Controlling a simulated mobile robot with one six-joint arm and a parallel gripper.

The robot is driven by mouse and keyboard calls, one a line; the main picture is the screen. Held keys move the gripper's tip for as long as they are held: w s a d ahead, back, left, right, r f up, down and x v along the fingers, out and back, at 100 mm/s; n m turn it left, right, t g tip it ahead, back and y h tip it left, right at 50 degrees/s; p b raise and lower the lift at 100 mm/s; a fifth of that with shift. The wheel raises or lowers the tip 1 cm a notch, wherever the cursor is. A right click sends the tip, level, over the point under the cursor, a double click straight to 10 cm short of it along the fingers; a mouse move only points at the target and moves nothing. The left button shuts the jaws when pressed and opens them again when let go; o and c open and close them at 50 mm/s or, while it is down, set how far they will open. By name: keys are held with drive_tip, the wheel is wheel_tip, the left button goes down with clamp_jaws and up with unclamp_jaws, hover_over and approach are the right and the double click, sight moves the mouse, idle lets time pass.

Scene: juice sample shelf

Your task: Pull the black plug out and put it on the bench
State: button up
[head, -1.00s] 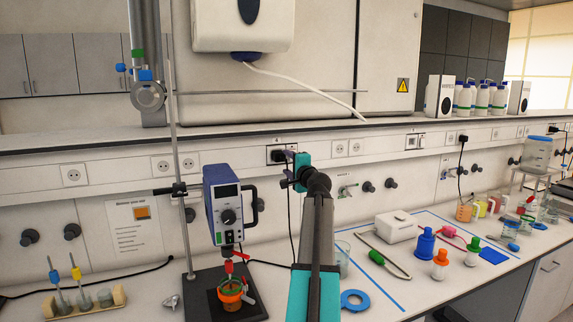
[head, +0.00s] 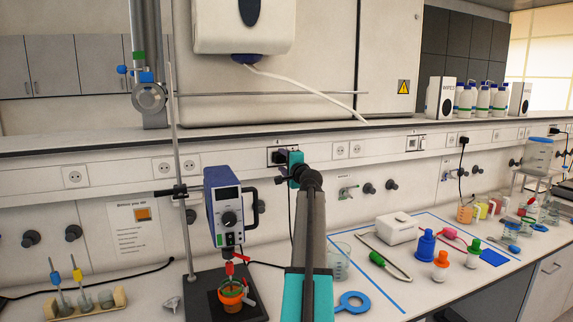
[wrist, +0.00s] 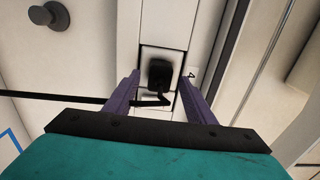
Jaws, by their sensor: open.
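The black plug (wrist: 160,74) sits in a wall socket on the trunking, seen between my two purple fingers in the wrist view. In the head view the plug (head: 278,157) shows just left of my gripper, its cord hanging down the wall. My gripper (wrist: 158,88) is open, with one finger on each side of the plug. I cannot tell whether either finger touches it. In the head view my gripper (head: 284,156) is at the socket and mostly hidden by my teal wrist. The bench (head: 385,262) lies below.
A blue stirrer (head: 225,212) on a stand is left of my arm, with an orange pot (head: 231,297) under it. A white box (head: 397,228) stands farther right.

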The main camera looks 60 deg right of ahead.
sight(282, 160)
drive_tip(key=shift+x, duration=1.55)
clamp_jaws()
drive_tip(key=shift+s+f+b, duration=0.1)
drive_tip(key=shift+s+b, duration=0.05)
drive_tip(key=shift+b, duration=0.15)
drive_tip(key=shift+s+a, duration=0.1)
drive_tip(key=shift+a, duration=0.05)
drive_tip(key=shift+b+v, duration=0.4)
drive_tip(key=shift+v, duration=1.6)
drive_tip(key=shift+s, duration=0.1)
